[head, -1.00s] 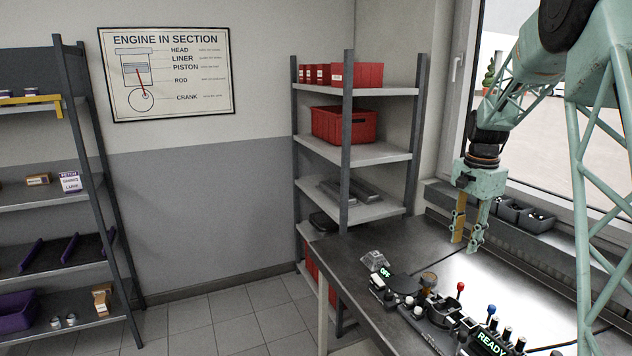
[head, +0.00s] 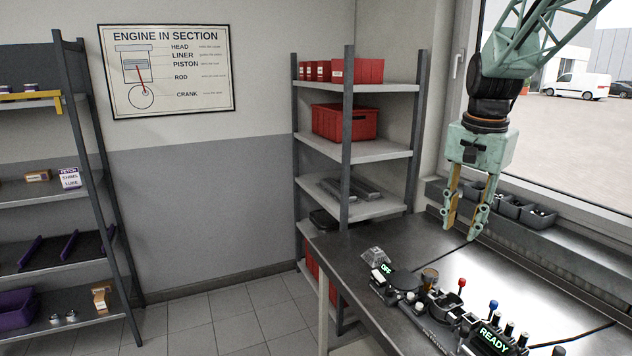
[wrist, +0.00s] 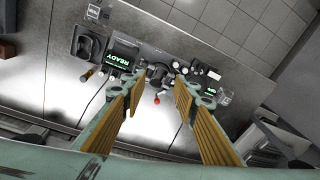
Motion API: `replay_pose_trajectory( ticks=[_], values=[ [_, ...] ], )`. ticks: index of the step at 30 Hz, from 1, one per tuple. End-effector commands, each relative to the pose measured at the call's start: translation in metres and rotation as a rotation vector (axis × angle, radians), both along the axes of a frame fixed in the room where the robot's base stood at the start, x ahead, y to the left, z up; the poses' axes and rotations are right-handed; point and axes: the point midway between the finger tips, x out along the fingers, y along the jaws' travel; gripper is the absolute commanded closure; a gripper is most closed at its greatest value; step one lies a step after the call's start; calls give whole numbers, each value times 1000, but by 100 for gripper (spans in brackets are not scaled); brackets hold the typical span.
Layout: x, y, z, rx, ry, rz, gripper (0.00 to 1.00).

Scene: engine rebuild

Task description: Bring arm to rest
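My gripper (head: 464,222) hangs above the dark metal workbench (head: 345,262) at the right of the head view, its fingers pointing down. The two fingers with tan pads stand apart with nothing between them. In the wrist view my gripper (wrist: 158,88) is likewise open and empty, and the bench top shows below it. It is above the bench and apart from the controls along the bench's front edge.
Controls with a READY display (head: 492,340), an OFF display (head: 386,269), a red-knobbed lever (head: 461,283) and a blue-knobbed lever (head: 493,304) line the front edge. Grey bins (head: 510,208) stand by the window. A shelf with red bins (head: 343,122) stands behind the bench.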

Motion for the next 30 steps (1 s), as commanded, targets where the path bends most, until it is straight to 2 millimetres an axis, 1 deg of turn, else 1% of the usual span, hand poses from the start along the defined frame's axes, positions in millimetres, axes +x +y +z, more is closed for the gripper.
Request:
replay_pose_trajectory(
  ticks=[1,6,16,30],
  values=[
    [-8,5,4,-3,-5,17,72],
    [-35,19,15,-12,-18,75,72],
    [-88,44,32,-31,-43,187,72],
    [-168,76,43,-60,-80,347,72]
  ],
)
